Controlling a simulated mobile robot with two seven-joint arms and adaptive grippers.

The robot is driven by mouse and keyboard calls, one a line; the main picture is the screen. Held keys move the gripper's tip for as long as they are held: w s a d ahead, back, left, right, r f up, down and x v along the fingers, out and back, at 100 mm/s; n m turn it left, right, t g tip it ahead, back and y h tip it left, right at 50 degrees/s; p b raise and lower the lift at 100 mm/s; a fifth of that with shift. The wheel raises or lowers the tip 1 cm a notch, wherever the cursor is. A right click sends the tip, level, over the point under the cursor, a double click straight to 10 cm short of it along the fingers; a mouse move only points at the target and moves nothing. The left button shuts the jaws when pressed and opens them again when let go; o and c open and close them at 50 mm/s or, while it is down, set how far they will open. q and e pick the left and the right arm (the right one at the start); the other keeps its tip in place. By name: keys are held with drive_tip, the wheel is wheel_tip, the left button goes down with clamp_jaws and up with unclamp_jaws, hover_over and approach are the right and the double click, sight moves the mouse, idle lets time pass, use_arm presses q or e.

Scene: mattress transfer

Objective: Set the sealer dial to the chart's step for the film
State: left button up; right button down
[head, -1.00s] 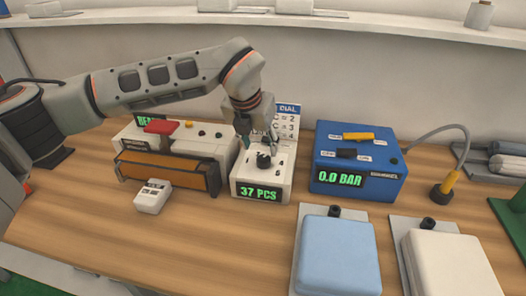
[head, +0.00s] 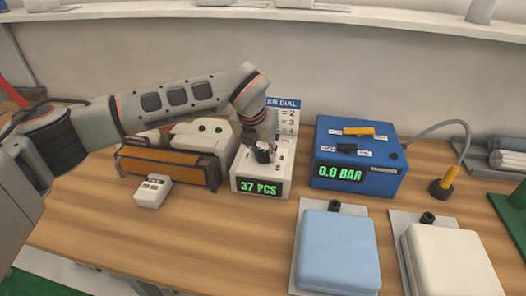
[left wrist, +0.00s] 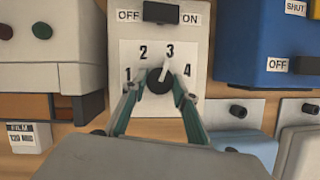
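The sealer dial is a black round knob (left wrist: 159,82) with a white pointer, on a white unit (head: 262,186) reading "37 PCS". In the left wrist view the pointer aims up and slightly right, towards the 3 on a 1–4 scale. My left gripper (left wrist: 156,84) has its fingers spread on either side of the knob; a gap shows at the left finger. In the head view the gripper (head: 262,153) partly hides the knob. The chart (head: 289,115) behind shows "=2, =3, =4"; its left part is hidden. A film tag (left wrist: 20,137) seems to read "120 MIC". My right gripper is out of view.
An OFF/ON switch (left wrist: 160,13) sits above the dial. The orange-fronted sealer (head: 166,168) stands left, the blue "0.0 BAR" box (head: 352,180) right. A blue pad (head: 338,250) and white pad (head: 450,262) lie in front. The front-left table is clear.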

use_arm(q)
drive_tip(key=shift+m, duration=0.4)
drive_tip(key=m+h, duration=0.1)
drive_tip(key=m, duration=0.1)
drive_tip(key=m+g, duration=0.1)
drive_tip(key=m, duration=0.1)
drive_tip(key=shift+w+a+m+h, duration=0.15)
drive_tip(key=shift+m+h, duration=0.15)
drive_tip(key=shift+h, duration=0.1)
drive_tip(key=shift+m+g+h, duration=0.5)
drive_tip(key=shift+m+g, duration=0.3)
drive_tip(key=shift+m, duration=1.4)
drive_tip(key=o, duration=1.1)
drive_tip(key=shift+a+r, duration=0.1)
drive_tip(key=shift+r, duration=0.05)
drive_tip(key=v, duration=1.1)
drive_tip(key=shift+r, duration=0.4)
